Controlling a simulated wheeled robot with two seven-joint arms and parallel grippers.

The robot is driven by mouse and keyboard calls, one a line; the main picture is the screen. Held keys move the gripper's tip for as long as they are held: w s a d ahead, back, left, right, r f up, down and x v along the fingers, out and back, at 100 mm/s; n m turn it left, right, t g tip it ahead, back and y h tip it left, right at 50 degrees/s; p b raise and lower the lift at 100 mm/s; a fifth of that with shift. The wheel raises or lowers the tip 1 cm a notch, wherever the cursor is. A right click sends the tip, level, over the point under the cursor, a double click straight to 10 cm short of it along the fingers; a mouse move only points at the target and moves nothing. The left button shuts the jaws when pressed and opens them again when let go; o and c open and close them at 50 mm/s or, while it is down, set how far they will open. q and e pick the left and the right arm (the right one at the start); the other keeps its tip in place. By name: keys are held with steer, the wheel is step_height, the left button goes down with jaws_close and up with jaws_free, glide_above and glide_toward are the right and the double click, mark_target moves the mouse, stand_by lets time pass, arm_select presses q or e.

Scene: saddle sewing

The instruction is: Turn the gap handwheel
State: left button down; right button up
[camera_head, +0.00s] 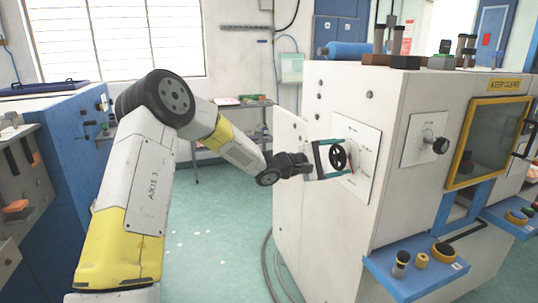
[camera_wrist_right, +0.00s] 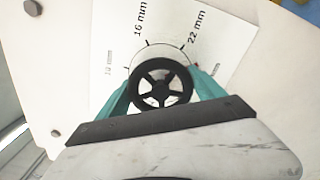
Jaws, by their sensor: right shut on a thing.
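The gap handwheel is a black spoked wheel (camera_head: 338,158) on a white dial plate (camera_head: 366,142) on the side of the white machine. In the right wrist view the handwheel (camera_wrist_right: 160,83) sits between two teal fingers, in front of the plate (camera_wrist_right: 112,40), whose marks read 16 mm and 22 mm; a third mark is faint. My right gripper (camera_head: 329,159) is shut on the handwheel, one finger on each side of the rim. It also shows in the right wrist view (camera_wrist_right: 161,92). My left gripper is not in view.
A second plate with a black knob (camera_head: 440,145) and a yellow-framed window (camera_head: 490,140) are to the right. A blue shelf with controls (camera_head: 405,287) juts out at lower right. A blue machine (camera_head: 70,150) stands at left. Green floor (camera_head: 215,250) lies between.

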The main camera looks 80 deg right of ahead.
steer(key=n, duration=0.4)
steer(key=shift+w+n, duration=0.1)
steer(key=shift+n, duration=0.2)
steer(key=n, duration=0.4)
steer(key=shift+d+n, duration=0.1)
steer(key=shift+n, duration=0.2)
steer(key=n, duration=0.4)
steer(key=shift+n, duration=2)
steer(key=o, duration=1.4)
steer(key=shift+c, duration=0.2)
steer(key=shift+w, duration=0.1)
steer(key=v, duration=0.7)
steer(key=shift+w+a, duration=0.2)
steer(key=shift+w, duration=0.1)
